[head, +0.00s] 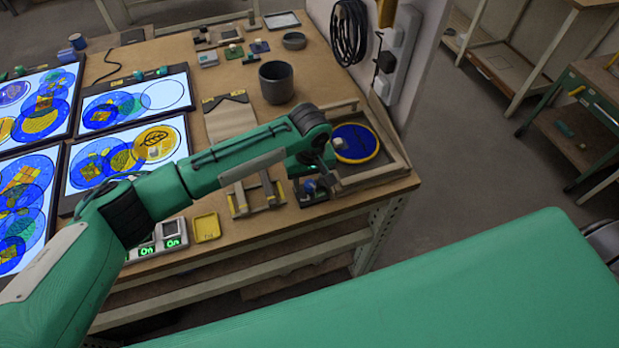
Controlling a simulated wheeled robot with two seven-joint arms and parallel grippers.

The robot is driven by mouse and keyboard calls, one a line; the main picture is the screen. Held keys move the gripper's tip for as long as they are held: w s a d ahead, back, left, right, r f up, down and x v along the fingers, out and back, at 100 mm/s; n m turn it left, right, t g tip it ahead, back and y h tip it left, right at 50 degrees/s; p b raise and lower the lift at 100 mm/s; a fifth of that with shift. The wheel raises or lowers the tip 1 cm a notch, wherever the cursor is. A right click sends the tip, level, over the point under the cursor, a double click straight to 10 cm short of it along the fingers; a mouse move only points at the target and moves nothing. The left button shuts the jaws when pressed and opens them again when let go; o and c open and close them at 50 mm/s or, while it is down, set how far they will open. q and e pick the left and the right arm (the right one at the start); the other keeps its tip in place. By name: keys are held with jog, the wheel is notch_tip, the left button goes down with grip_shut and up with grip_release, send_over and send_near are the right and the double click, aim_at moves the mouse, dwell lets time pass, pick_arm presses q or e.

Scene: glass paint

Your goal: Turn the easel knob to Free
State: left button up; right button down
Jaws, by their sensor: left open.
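My left arm reaches across the workbench from the left. Its gripper (322,170) points down at the bench's front right, open, beside the near left corner of a wooden frame (398,160) that holds a blue disc with a yellow rim (362,140). A small device with a blue-grey knob-like part (310,186) on a dark base sits right at the gripper, partly hidden by it. I cannot tell whether they touch. This may be the easel knob, but no label or setting is readable. My right gripper is not in view.
A small wooden stand (240,203) and a yellow tray (207,228) lie left of the gripper. A dark grey pot (276,82) stands behind the arm. Lit panels with coloured circles (135,103) fill the left. A post with a coiled cable (349,32) rises behind the frame.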

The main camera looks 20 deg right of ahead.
pick_arm(q)
jog(key=c, duration=1)
jog(key=shift+r+m+p, duration=0.15)
jog(key=shift+m+p, duration=0.6)
jog(key=shift+m, duration=0.15)
jog(key=m+p, duration=0.2)
jog(key=m, duration=0.1)
jog(key=shift+m, duration=0.3)
jog(key=m+p, duration=0.1)
jog(key=m, duration=0.3)
jog(key=shift+d, duration=0.1)
jog(key=shift+m+p, duration=0.55)
jog(key=shift+m, duration=0.65)
